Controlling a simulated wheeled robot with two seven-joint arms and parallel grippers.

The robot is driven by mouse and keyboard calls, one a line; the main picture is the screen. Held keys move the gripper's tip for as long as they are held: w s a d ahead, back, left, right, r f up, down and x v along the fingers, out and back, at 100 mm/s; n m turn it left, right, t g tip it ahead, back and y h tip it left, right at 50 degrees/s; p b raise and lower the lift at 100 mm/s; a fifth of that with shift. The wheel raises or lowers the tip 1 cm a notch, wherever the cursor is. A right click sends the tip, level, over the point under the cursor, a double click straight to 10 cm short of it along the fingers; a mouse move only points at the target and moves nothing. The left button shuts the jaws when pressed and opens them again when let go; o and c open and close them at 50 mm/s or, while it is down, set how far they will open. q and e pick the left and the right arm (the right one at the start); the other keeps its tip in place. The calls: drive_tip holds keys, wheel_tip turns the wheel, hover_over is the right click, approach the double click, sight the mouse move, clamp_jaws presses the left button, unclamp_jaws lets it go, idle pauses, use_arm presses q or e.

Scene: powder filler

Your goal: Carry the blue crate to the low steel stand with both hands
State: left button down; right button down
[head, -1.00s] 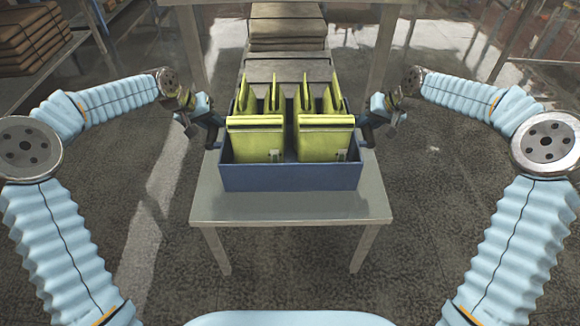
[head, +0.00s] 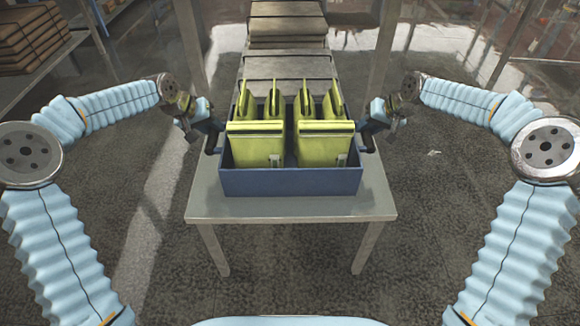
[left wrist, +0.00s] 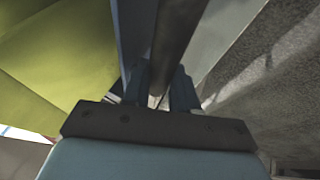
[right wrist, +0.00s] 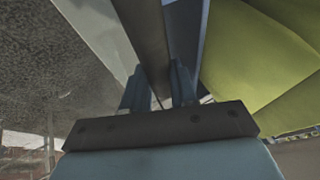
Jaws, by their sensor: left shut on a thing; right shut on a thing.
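The blue crate (head: 290,182) is in the middle of the head view, over a low steel stand (head: 290,207) with a grey top. Whether its base touches the top I cannot tell. It looks level. Several upright yellow-green containers (head: 258,148) fill it. My left gripper (head: 214,134) is shut at the crate's left side; in the left wrist view its fingers (left wrist: 158,92) close on a dark bar along the crate wall. My right gripper (head: 368,134) is shut at the right side, its fingers (right wrist: 160,90) on a similar bar. The crate's bottom is hidden.
A roller conveyor (head: 288,67) runs away behind the crate, with flat brown packs (head: 288,25) farther back. Metal posts stand on both sides of it. A shelf with brown stacks (head: 30,45) is at the upper left. The floor either side of the stand is clear.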

use_arm(q)
drive_tip(key=shift+d+f, duration=0.15)
drive_tip(key=shift+d, duration=0.25)
use_arm(e)
drive_tip(key=shift+a+f, duration=0.2)
drive_tip(key=shift+a, duration=0.2)
use_arm(q)
drive_tip(key=c, duration=1.3)
unclamp_jaws()
drive_tip(key=shift+f, duration=0.1)
use_arm(e)
drive_tip(key=c, duration=1.3)
unclamp_jaws()
drive_tip(key=shift+f, duration=0.1)
use_arm(q)
drive_tip(key=o, duration=0.4)
drive_tip(key=shift+a, duration=0.1)
use_arm(e)
drive_tip(key=o, duration=0.4)
drive_tip(key=shift+d, duration=0.1)
use_arm(q)
drive_tip(key=shift+a, duration=0.1)
